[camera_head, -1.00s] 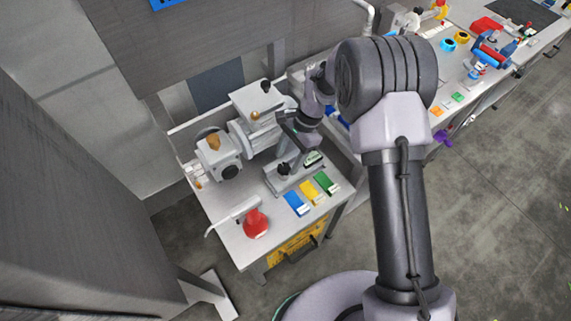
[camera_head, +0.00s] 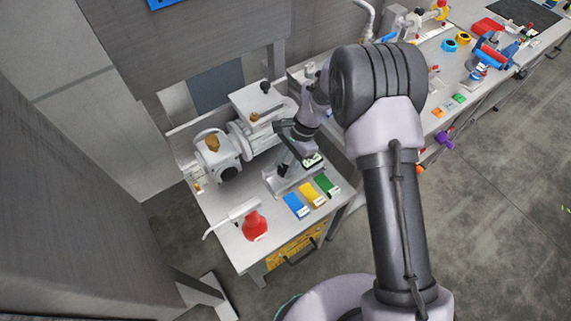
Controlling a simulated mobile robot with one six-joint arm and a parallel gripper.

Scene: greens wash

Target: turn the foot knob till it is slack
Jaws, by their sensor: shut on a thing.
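The foot knob (camera_head: 283,169) is a small dark knob on the grey metal foot plate (camera_head: 272,184), at the front of the grey machine on the bench. My gripper (camera_head: 288,160) reaches down over it from the upper right and is shut on it. The wrist and gripper body cover most of the knob. I cannot see the fingertips clearly, nor whether the knob is tight or slack.
The grey machine (camera_head: 255,137) stands close on the left. Blue (camera_head: 295,206), yellow (camera_head: 312,195) and green (camera_head: 327,184) cards lie in front. A red flask-like object (camera_head: 254,226) stands near the front edge. A second bench (camera_head: 425,125) with tools runs to the right.

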